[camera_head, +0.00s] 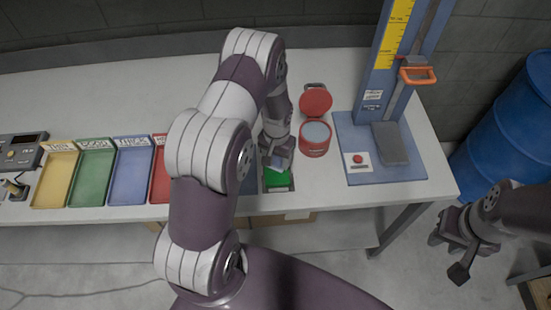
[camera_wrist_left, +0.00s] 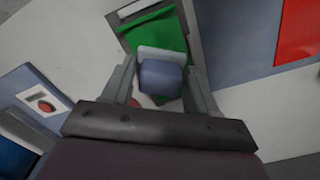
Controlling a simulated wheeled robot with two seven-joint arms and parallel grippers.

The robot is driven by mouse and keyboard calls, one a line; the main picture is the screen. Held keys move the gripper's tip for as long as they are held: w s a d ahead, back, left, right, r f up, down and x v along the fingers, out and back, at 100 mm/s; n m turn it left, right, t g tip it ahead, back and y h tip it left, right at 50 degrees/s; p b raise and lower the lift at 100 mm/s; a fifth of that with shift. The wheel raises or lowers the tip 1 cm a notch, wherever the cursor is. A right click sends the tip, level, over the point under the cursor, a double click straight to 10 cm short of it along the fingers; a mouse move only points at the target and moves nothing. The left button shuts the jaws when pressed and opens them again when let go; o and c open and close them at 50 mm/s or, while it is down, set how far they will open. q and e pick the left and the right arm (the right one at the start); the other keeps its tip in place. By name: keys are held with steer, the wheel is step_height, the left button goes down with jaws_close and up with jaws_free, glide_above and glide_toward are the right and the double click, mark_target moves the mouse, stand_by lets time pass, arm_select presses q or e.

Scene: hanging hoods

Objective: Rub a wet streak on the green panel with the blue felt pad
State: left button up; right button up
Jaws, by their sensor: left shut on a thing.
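My left gripper (camera_head: 280,155) is shut on the blue felt pad (camera_head: 277,164). In the left wrist view the pad (camera_wrist_left: 160,78) is a blue-grey block with a pale layer along one edge, between the two fingers. The green panel (camera_head: 278,180) lies in a grey frame near the table's front edge, and it also shows in the left wrist view (camera_wrist_left: 155,32). The pad is over the panel; I cannot tell whether it touches. No wet streak can be made out. My right gripper (camera_head: 449,255) is open and empty, off the table's right side.
A red tin (camera_head: 315,139) with its lid raised stands right of the panel. A blue stand (camera_head: 372,148) with a yellow scale and orange handle is further right. Labelled coloured trays (camera_head: 93,173) line the left. A blue barrel (camera_head: 511,120) stands beyond the table.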

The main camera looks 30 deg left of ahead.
mark_target(277, 159)
arm_select(q)
steer(key=r, duration=0.1)
steer(key=r+p, duration=0.1)
steer(key=r, duration=0.1)
steer(key=shift+s+d+p, duration=0.2)
steer(key=shift+s+p, duration=0.05)
steer(key=shift+p, duration=0.05)
steer(key=shift+r+p, duration=0.35)
steer(key=shift+r, duration=0.15)
steer(key=shift+w+a, duration=0.1)
steer(key=shift+a, duration=0.05)
